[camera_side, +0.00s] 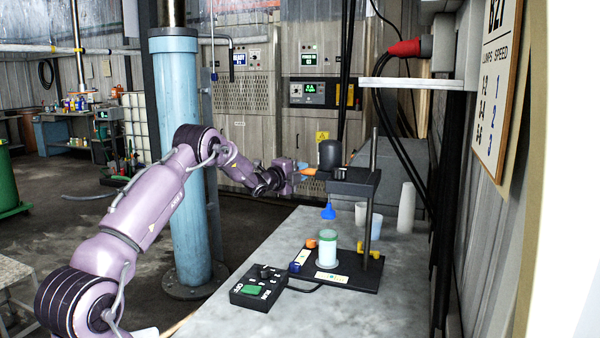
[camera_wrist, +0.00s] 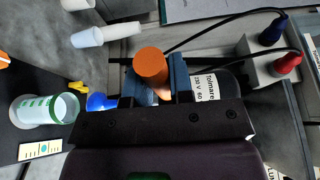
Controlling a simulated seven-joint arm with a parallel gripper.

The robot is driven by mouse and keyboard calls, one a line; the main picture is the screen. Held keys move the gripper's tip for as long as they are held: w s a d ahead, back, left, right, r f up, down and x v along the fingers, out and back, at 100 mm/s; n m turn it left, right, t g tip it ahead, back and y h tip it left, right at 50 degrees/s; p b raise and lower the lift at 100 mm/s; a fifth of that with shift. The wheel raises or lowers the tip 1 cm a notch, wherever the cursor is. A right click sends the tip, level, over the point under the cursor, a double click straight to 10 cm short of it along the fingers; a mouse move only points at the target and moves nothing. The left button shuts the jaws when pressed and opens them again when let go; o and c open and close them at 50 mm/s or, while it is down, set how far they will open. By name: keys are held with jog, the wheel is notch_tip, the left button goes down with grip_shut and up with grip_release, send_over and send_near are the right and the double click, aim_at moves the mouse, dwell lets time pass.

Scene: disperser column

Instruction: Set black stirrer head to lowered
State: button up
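The black stirrer head (camera_side: 331,154) sits high on a dark upright column (camera_side: 373,190) in the side view. A blue impeller (camera_side: 328,211) hangs below it, above the rim of a green-banded clear beaker (camera_side: 327,247). In the wrist view the head's labelled housing (camera_wrist: 208,86) is partly covered by my gripper, and the beaker (camera_wrist: 47,108) is at left. My gripper (camera_side: 301,170) is at the head's left side. Its two fingers (camera_wrist: 154,82) stand on either side of an orange knob (camera_wrist: 151,66). I cannot tell whether both fingers press on it.
A black control box (camera_side: 258,288) with a green button lies on the bench, left of the black base plate (camera_side: 345,277). Pale cups (camera_side: 406,207) stand behind the column. Black cables with a red plug (camera_side: 404,48) hang at the right wall. The bench front is clear.

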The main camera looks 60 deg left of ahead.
grip_shut()
notch_tip(320, 180, down, 15)
jog(key=shift+r, duration=0.15)
jog(key=o, duration=0.7)
grip_release()
jog(key=shift+r, duration=0.1)
jog(key=v, duration=1.3)
